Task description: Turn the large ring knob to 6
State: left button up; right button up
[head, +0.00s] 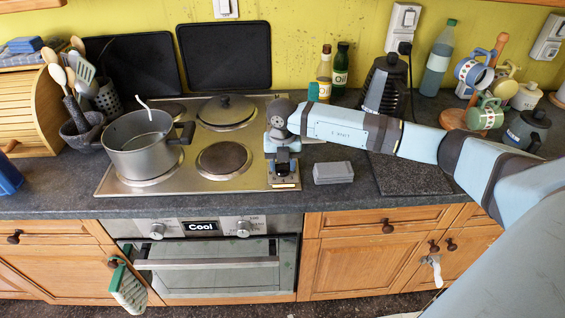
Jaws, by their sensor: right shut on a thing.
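The steel hob (115,180) is set in the dark worktop, with several cooking rings. My right gripper (284,184) points down at the hob's front right corner. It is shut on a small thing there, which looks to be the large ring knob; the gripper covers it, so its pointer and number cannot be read. A bare ring (223,160) lies just left of the gripper, and a lidded ring or pan (227,110) lies behind it. My left gripper is out of view.
A grey pot (138,150) stands on the front left ring. The oven panel below has a left knob (157,231), a right knob (243,229) and a "Cool" display (201,226). A grey block (333,172) and a dark slab (408,175) lie right of the gripper.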

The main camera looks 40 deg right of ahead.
jog(key=o, duration=0.9)
notch_tip(320, 180, up, 14)
jog(key=shift+f+b, duration=0.1)
jog(key=shift+b, duration=0.35)
